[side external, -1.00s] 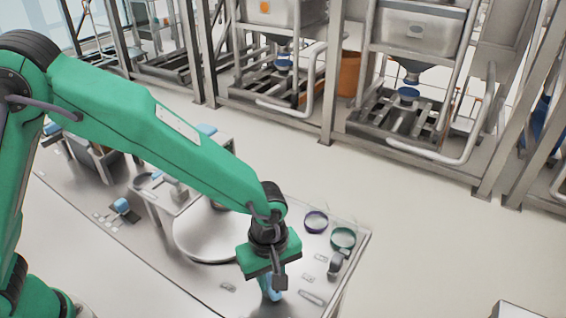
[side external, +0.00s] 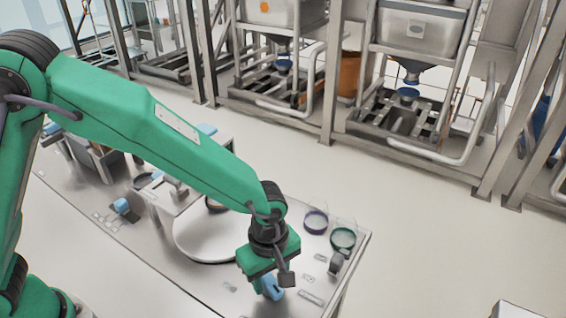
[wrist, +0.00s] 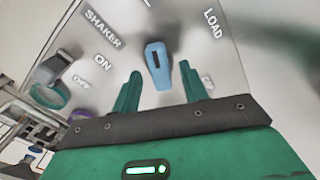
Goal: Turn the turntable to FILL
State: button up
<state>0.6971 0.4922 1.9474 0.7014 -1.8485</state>
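The turntable (side external: 192,243) is a round pale plate on the steel bench, partly hidden behind my arm. A light blue knob (wrist: 158,66) with a black mark stands on the bench panel; it also shows below my gripper in the side view (side external: 271,288). In the wrist view, the word LOAD is printed to the knob's upper right; I cannot read FILL anywhere. My gripper (wrist: 160,72) is open, its two green fingers apart on either side of the knob's near end. I cannot tell whether either finger touches it.
SHAKER (wrist: 103,29), ON and OFF labels lie left of the knob, beside a grey knob (wrist: 52,68). A purple-rimmed dish (side external: 316,222) and a green-rimmed dish (side external: 342,239) stand at the bench's right end. Steel frames with hoppers stand behind, across clear floor.

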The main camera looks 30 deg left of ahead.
aim_at(267, 278)
jog(key=shift+r, duration=0.1)
jog(key=shift+r, duration=3.8)
jog(key=s+a+r+m+t+h, duration=0.1)
jog(key=a+r+m, duration=0.2)
jog(key=a+r, duration=0.35)
jog(key=s+a+r+m+t, duration=0.1)
jog(key=a+r+m+t, duration=0.2)
jog(key=a, duration=0.6)
jog(key=s+a+r+m+t+y, duration=0.1)
jog(key=s+a+r+m, duration=0.3)
jog(key=s+a+m, duration=0.3)
jog(key=s+a, duration=0.1)
jog(key=a, duration=0.4)
jog(key=shift+s+t, duration=0.2)
jog(key=shift+t, duration=0.1)
